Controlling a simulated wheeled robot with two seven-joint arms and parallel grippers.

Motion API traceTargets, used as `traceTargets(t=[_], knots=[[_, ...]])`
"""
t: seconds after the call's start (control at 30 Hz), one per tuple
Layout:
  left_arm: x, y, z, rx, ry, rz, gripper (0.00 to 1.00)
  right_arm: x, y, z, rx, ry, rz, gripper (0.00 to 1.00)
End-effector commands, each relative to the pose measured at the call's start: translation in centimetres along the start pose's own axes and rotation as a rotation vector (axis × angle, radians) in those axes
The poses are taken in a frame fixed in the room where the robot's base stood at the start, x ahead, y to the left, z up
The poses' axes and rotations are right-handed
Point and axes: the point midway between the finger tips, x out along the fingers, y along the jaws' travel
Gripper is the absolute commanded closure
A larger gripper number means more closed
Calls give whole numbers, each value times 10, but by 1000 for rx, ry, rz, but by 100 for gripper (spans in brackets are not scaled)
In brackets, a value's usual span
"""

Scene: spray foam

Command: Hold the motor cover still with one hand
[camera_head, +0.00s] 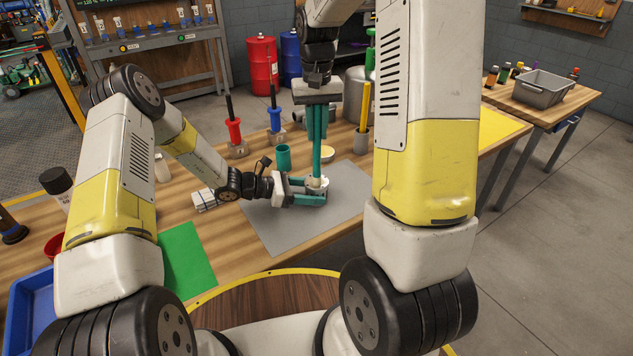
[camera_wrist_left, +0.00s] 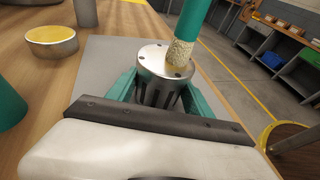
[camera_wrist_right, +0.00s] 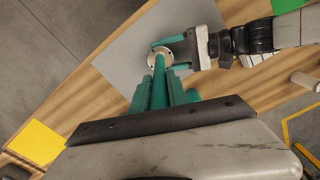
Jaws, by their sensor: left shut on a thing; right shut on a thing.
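The silver motor cover (camera_head: 317,187) stands on the grey mat (camera_head: 268,228). It also shows in the left wrist view (camera_wrist_left: 150,62) as a metal cylinder with small holes in its top and slots in its side. My left gripper (camera_head: 308,195) is shut around its sides with teal fingers. My right gripper (camera_head: 318,125) is above it, pointing down and shut on a teal brush (camera_wrist_left: 193,20). The brush's cream bristly tip (camera_wrist_left: 180,53) meets the cover's top near the rim. In the right wrist view the brush (camera_wrist_right: 159,68) hides part of the cover (camera_wrist_right: 161,51).
A teal cup (camera_head: 284,157) and a yellow-topped round tin (camera_wrist_left: 52,40) stand near the mat. Red (camera_head: 235,132) and blue (camera_head: 274,120) handled tools stand behind. A green sheet (camera_head: 188,258) and blue bin (camera_head: 30,308) lie left. The mat's right part is clear.

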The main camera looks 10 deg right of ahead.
Motion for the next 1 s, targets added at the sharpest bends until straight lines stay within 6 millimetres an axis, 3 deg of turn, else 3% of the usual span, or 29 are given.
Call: traceTargets(t=[0.33,1.0], knots=[[0,0,1,1,-1,0,63,1,13,-6,1,0,0,100],[0,0,1,1,-1,0,63,0,5,-23,0,0,0,100]])
